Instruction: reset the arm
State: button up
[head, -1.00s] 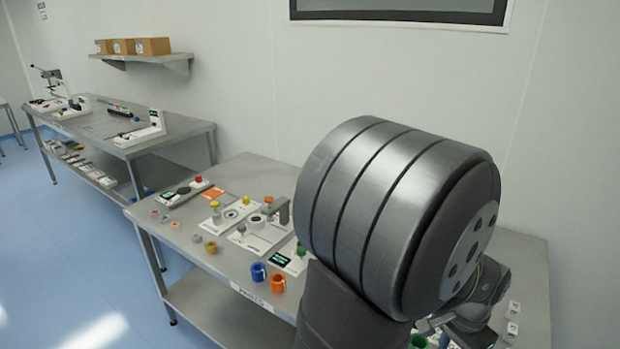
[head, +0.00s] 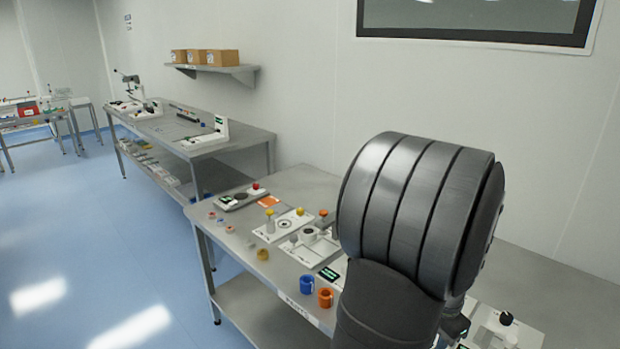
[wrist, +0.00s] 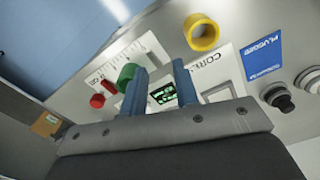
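My arm (head: 410,225) fills the right of the head view, its large ribbed joint raised over the workbench (head: 245,295). My gripper (wrist: 160,78) shows in the wrist view, with two blue fingers apart and nothing between their tips. It hangs above a bench with a white panel and a lit green display (wrist: 164,95), seen past the fingers. In the head view the fingers are hidden behind my arm.
A blue cup (head: 306,285) and an orange cup (head: 325,297) stand near the bench's front edge. White fixtures with knobs (head: 284,224) sit behind them. A second bench (head: 235,138) stands at the left.

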jog(key=shift+w+a+f, duration=0.4)
jog(key=shift+w+a, duration=0.25)
jog(key=shift+w, duration=0.1)
jog(key=shift+w+a+f, duration=0.45)
jog(key=shift+w+a, duration=0.15)
jog(key=shift+w, duration=0.15)
jog(key=shift+w+a+f, duration=0.4)
jog(key=shift+w+a, duration=0.25)
jog(key=shift+w, duration=0.1)
